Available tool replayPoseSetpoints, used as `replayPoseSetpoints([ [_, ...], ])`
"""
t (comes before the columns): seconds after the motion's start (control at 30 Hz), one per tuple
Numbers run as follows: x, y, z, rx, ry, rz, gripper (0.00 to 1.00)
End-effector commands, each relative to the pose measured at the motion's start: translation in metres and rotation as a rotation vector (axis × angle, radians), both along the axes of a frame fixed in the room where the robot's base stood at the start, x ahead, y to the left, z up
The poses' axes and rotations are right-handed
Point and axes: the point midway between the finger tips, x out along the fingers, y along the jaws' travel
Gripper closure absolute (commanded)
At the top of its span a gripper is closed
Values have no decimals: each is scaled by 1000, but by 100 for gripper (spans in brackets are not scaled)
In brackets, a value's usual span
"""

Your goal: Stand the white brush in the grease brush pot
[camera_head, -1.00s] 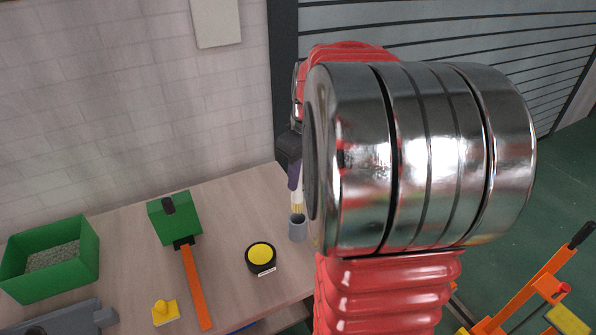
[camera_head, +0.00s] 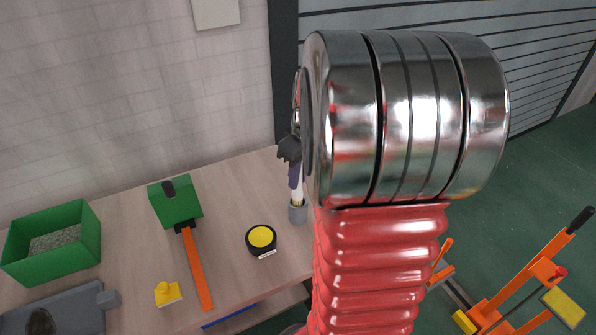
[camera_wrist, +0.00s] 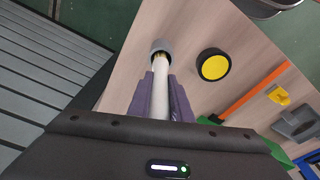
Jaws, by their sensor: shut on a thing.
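My gripper (camera_head: 294,172) is shut on the white brush (camera_head: 298,194), with its purple fingers on either side of the handle in the wrist view (camera_wrist: 160,98). The white handle (camera_wrist: 160,90) points away from the wrist camera toward the grey pot (camera_wrist: 163,45). The brush is roughly upright, with its yellowish bristles down at the pot's mouth. The pot (camera_head: 298,213) stands upright near the table's right edge. The bristle tips are hidden, so I cannot tell how deep they reach. My arm hides part of the gripper in the head view.
A black tin with a yellow top (camera_head: 261,239) stands left of the pot. Further left are a green block with an orange bar (camera_head: 196,265), a yellow piece (camera_head: 167,293) and a green bin (camera_head: 55,240). A wall (camera_head: 120,90) rises behind the table.

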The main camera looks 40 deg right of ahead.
Motion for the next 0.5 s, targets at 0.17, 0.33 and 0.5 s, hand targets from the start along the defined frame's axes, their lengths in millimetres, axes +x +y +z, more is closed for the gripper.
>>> replayPoseSetpoints([
  [0.17,0,0,-10,1,1,0,100],
  [0.33,0,0,-15,1,1,0,100],
  [0.5,0,0,-16,0,0,0,100],
])
